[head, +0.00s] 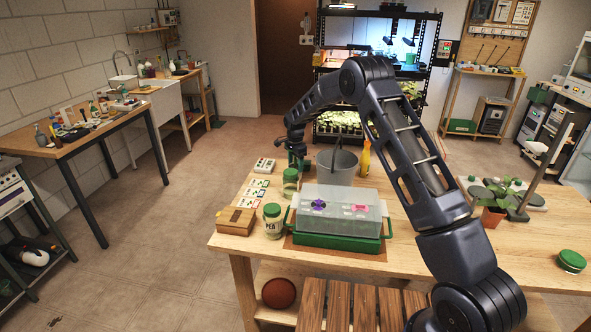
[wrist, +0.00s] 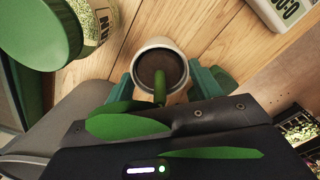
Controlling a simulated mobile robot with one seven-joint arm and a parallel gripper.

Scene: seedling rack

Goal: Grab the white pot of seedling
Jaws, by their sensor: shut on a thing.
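The white pot (wrist: 178,50) shows in the wrist view, with dark soil inside and a green stem rising toward the camera. Its green leaves (wrist: 118,126) lie across the front of my gripper body. My gripper (wrist: 162,84) has one teal finger on each side of the pot and is shut on it. In the head view my gripper (head: 297,160) is low at the far left part of the wooden table, behind a green-lidded jar (head: 290,182). The pot is mostly hidden there. I cannot tell whether it touches the table.
A grey bucket (head: 337,166) stands just right of my gripper, with a yellow bottle (head: 365,158) beyond it. A clear-lidded propagator (head: 340,212) on a green tray is in front. A labelled white box (head: 264,165) lies to the left. A potted plant (head: 492,213) stands at the right.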

